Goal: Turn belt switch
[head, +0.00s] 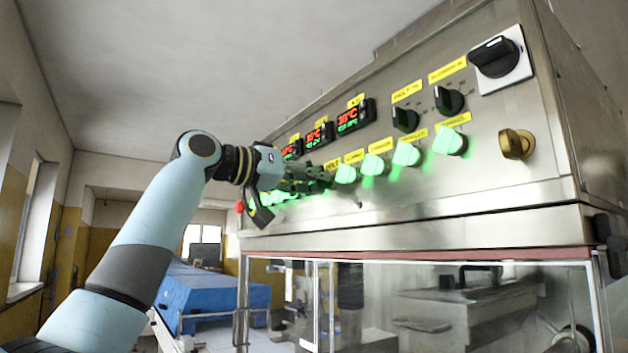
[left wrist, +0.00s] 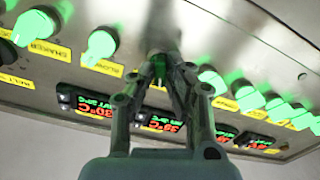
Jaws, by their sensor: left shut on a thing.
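The belt switch (left wrist: 157,68) is one of a row of green-lit knobs on the steel control panel (head: 440,188). A yellow label (head: 333,165) that appears to read BELT is by the fingertips in the head view. My left gripper (head: 318,178) reaches the row from the left, and its fingers are shut on this switch. In the left wrist view the fingers (left wrist: 165,75) cover most of the knob, so its pointing angle is hidden. My right gripper is not in view.
More green knobs (head: 405,154) stand close on both sides. Above are lit temperature displays (head: 354,115), black knobs (head: 449,100) and a black main switch (head: 495,57). A brass knob (head: 517,144) is at right. A glazed enclosure (head: 420,300) lies below.

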